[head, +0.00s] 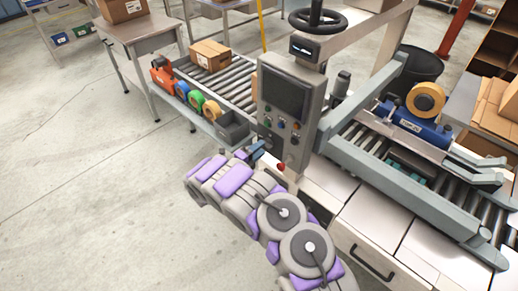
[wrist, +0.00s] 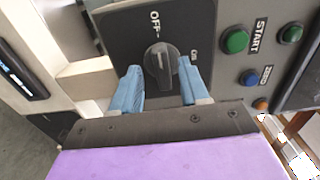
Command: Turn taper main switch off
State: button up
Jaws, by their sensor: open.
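The taper main switch (wrist: 160,60) is a dark grey rotary knob on a black plate in the wrist view. OFF is printed above it and ON to its right. The knob's raised grip runs roughly up and down in the picture; I cannot tell surely which label it marks. My gripper (wrist: 160,88) is open, its two blue fingers just below the knob, one on each side in the picture, not closed on it. In the head view my gripper (head: 256,150) is at the left side of the grey control box (head: 289,100); the switch is hidden there.
Green START and blue ZERO buttons (wrist: 250,77) sit right of the switch. A red knob (head: 281,167) is low on the box. The taper (head: 415,125) stands right; a roller conveyor (head: 228,82) with a carton (head: 210,55) runs behind. Floor at left is clear.

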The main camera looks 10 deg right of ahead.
jog(key=p+v, duration=0.2)
jog(key=v, duration=1.5)
jog(key=shift+w, duration=0.3)
jog(key=shift+a+f, duration=0.1)
jog(key=shift+a, duration=0.05)
jog(key=s+d+r+m+g+h, duration=0.1)
jog(key=s+d+r+m+g, duration=0.3)
jog(key=d+r+m, duration=0.5)
jog(key=s+d+r+m+g+h, duration=0.1)
jog(key=s+d+r+m+g, duration=0.1)
jog(key=d+r+m+g, duration=0.65)
jog(key=s+d+r+m+y, duration=0.3)
jog(key=s+d+r+m, duration=0.2)
jog(key=s+d+r, duration=0.15)
jog(key=s+d+r+m+g+y, duration=0.1)
jog(key=s+r+m+y, duration=0.15)
jog(key=s+m, duration=0.5)
jog(key=s+d+r+m+g+y, duration=0.15)
jog(key=s+m+y, duration=0.25)
jog(key=s, duration=0.6)
jog(key=s+a+m+t+y, duration=0.2)
jog(key=s+a+m+y, duration=0.5)
jog(key=s+a+m, duration=0.2)
jog(key=s+a, duration=0.2)
jog(key=s, duration=0.1)
jog(key=shift+s+f+t, duration=0.25)
jog(key=shift+f+t, duration=0.05)
